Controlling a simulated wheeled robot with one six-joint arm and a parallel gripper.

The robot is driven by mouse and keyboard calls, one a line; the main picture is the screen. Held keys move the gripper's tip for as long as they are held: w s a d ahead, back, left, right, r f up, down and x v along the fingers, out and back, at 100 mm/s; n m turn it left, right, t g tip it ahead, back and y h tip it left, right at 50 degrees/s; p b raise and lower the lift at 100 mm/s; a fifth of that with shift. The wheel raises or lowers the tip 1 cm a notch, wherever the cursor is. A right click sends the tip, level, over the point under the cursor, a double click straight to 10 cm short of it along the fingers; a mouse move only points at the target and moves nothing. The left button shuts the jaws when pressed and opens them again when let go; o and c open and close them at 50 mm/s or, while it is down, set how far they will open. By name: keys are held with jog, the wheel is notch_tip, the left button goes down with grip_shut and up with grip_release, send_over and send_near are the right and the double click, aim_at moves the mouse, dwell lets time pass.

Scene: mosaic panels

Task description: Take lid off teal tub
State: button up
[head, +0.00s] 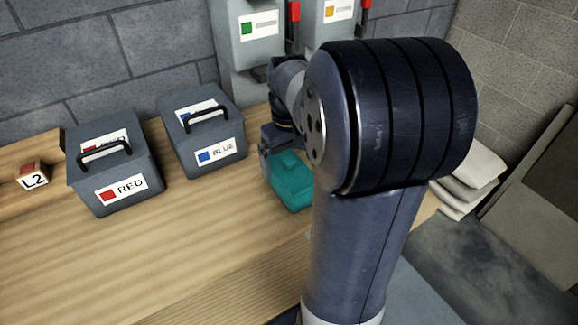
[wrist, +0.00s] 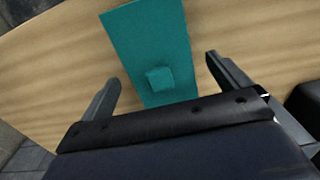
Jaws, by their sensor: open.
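The teal tub (head: 294,195) stands on the wooden bench, partly hidden behind my arm in the head view. Its teal lid (wrist: 150,40) is on top and fills the upper middle of the wrist view. A small square teal knob (wrist: 159,79) sticks up from the lid. My gripper (wrist: 164,70) is open, with one finger on each side of the knob as seen from the wrist, and touches neither side. The height of the fingers above the lid is hard to tell. In the head view my gripper (head: 266,160) is at the tub's left side, mostly hidden.
A grey box labelled RED (head: 118,185) and one labelled BLUE (head: 208,145) stand on the bench left of the tub. Grey wall boxes (head: 252,45) hang behind. An L2 block (head: 32,177) sits far left. The front bench (head: 200,250) is clear.

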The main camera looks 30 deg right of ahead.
jog(key=shift+f, duration=0.25)
jog(key=shift+c, duration=0.6)
jog(key=c, duration=0.9)
jog(key=shift+r, duration=0.1)
